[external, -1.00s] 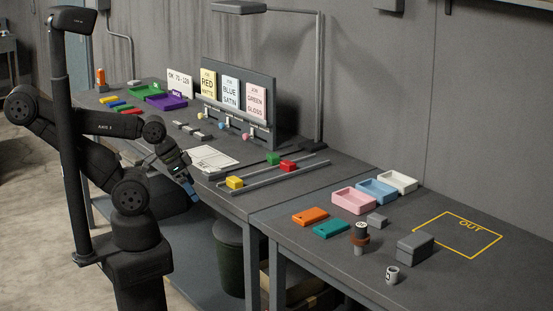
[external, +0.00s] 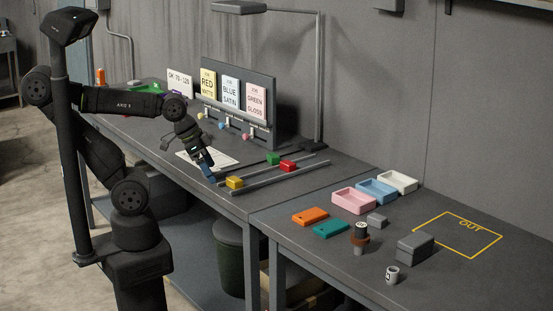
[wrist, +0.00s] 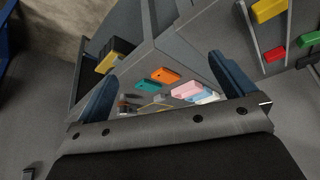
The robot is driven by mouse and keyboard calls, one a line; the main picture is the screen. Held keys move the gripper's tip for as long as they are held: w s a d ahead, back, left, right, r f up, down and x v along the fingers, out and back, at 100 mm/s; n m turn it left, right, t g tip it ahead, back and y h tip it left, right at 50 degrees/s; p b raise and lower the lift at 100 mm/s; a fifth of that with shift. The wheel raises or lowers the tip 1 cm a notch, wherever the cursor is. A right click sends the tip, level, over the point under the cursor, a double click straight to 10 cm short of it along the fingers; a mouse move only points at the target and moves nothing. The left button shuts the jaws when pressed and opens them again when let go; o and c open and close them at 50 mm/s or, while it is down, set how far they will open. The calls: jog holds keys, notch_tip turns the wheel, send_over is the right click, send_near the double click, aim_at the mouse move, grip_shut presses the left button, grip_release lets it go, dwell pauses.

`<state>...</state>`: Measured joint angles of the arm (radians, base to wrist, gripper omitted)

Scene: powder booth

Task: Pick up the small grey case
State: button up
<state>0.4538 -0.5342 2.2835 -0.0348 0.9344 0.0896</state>
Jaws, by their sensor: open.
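A small grey case (external: 376,220) lies on the right-hand table, in front of the pink tray. A larger grey box (external: 415,247) with a lid sits to its right and nearer the front. My gripper (external: 208,172) is over the left-hand table, beside the white sheet and the rails, far from both. It points downward at a slant. In the wrist view my gripper (wrist: 162,70) shows two blue fingers spread apart with nothing held between them. The grey pieces are too small to tell apart there.
Pink (external: 354,201), blue and white trays lie behind. Rails (external: 273,175) carry coloured blocks. The yellow OUT outline (external: 457,235) is mostly clear.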

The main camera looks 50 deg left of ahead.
jog(key=w+d+r+m+g, duration=0.1)
jog(key=w+d+r+m, duration=0.2)
jog(key=w+d+r, duration=0.7)
jog(key=m+g+h, duration=0.2)
jog(key=m+g, duration=0.2)
jog(key=m, duration=0.5)
send_over(416, 238)
jog(key=a, duration=0.5)
notch_tip(416, 238, down, 9)
jog(key=x, duration=1.6)
jog(key=shift+w+a+f, duration=0.15)
jog(key=shift+w, duration=0.05)
jog(key=c, duration=0.9)
